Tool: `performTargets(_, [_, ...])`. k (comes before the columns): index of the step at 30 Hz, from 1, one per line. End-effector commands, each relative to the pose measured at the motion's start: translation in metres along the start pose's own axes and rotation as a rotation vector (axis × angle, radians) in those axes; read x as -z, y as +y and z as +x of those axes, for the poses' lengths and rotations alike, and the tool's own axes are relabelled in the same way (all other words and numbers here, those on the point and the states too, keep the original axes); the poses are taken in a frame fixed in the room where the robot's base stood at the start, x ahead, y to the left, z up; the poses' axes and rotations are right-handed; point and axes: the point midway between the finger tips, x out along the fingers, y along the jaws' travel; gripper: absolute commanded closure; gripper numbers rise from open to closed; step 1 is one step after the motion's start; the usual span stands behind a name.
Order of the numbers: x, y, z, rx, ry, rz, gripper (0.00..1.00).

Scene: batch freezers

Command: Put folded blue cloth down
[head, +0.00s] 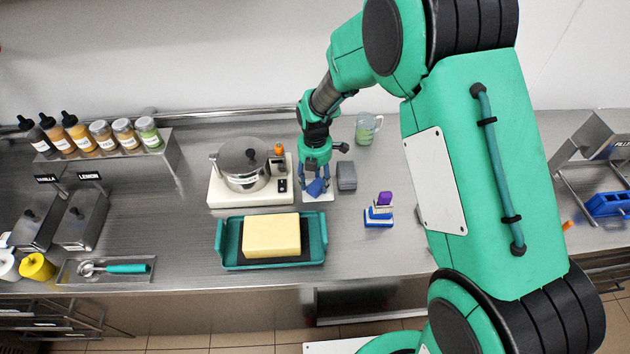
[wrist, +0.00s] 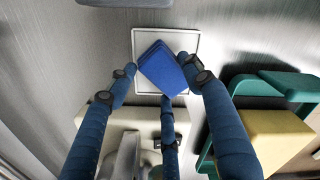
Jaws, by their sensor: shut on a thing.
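The folded blue cloth (head: 317,187) is in my gripper (head: 315,183) in the head view, at the middle of the steel counter. In the wrist view the cloth (wrist: 163,68) sits between the fingertips of my gripper (wrist: 158,77), which is shut on it. The cloth is turned at an angle over a small white square tray (wrist: 192,38) with a raised rim. The tray also shows partly under the gripper in the head view (head: 322,197). I cannot tell whether the cloth touches the tray.
A cream base with a steel pot (head: 243,165) stands close on the left. A grey block (head: 346,176) is close on the right, with a blue, white and purple stack (head: 379,213) beyond. A green tray (head: 222,245) with a yellow block (head: 272,235) lies in front.

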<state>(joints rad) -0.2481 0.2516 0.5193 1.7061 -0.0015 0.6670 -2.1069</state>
Motion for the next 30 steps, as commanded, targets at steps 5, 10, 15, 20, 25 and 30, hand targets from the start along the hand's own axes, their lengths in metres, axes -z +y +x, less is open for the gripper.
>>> performTargets(5, [0.000,0.000,-0.001,-0.001,-0.001,0.000,0.75])
performTargets(10, [0.000,0.000,0.002,-0.001,0.000,0.000,0.75])
performTargets(15, [0.000,0.000,0.002,-0.001,0.000,0.000,0.31])
performTargets(20, [0.000,0.000,0.002,-0.001,0.000,0.000,0.31])
performTargets(25, [0.000,0.000,0.001,-0.001,-0.001,0.000,0.31])
performTargets(30, [0.000,0.001,-0.008,-0.002,-0.001,0.000,0.31])
